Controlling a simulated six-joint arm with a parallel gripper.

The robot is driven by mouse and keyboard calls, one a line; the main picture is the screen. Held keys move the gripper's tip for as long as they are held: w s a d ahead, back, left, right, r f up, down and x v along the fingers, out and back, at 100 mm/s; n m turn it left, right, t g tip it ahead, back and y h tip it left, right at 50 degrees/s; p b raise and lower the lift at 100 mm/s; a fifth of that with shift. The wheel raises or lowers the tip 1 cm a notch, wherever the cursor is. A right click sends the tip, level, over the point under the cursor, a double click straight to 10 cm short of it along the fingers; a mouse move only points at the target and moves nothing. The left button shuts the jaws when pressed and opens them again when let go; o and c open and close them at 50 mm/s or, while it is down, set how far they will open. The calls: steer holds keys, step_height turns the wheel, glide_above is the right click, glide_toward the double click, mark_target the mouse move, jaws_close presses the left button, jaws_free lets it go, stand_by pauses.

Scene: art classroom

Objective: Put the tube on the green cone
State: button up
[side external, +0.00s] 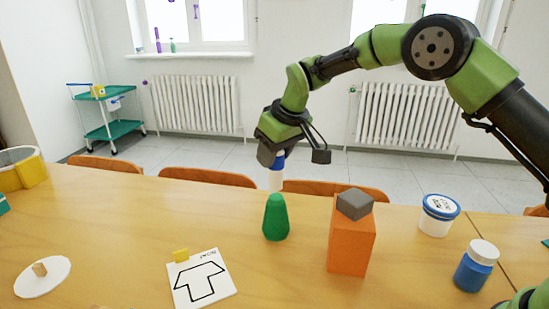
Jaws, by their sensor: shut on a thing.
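The green cone (276,220) stands upright on the wooden table near the middle of the side external view. My gripper (277,160) is above it, shut on a small tube (276,180). The tube looks white below with a blue part at the top, and its upper end is partly hidden by the fingers. The tube hangs roughly upright over the cone, its lower end close to the cone's tip. I cannot tell from this one view whether they touch or line up in depth.
An orange block (351,240) with a grey block (354,204) on top stands just right of the cone. Farther right are a white tub (437,218) and a blue jar (473,272). A drawing card (202,282) lies front left, and a white plate (42,282) at far left.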

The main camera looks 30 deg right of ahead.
steer(key=shift+f, duration=0.55)
steer(key=o, duration=1)
steer(key=shift+f, duration=0.15)
steer(key=s+d+r+m+t, duration=0.1)
steer(key=s+r, duration=0.5)
steer(key=r, duration=0.2)
steer(key=s+d+r+m, duration=0.1)
steer(key=s+d+r, duration=0.1)
steer(key=s+r, duration=0.6)
steer(key=s+m, duration=0.1)
steer(key=s, duration=0.5)
steer(key=s+d+f+m+t, duration=0.1)
steer(key=s+m, duration=0.1)
steer(key=s, duration=0.4)
steer(key=s+m+t+y, duration=0.1)
steer(key=s, duration=0.5)
steer(key=shift+s+d+f+m, duration=0.2)
steer(key=shift+f+m, duration=0.1)
steer(key=shift+f, duration=0.1)
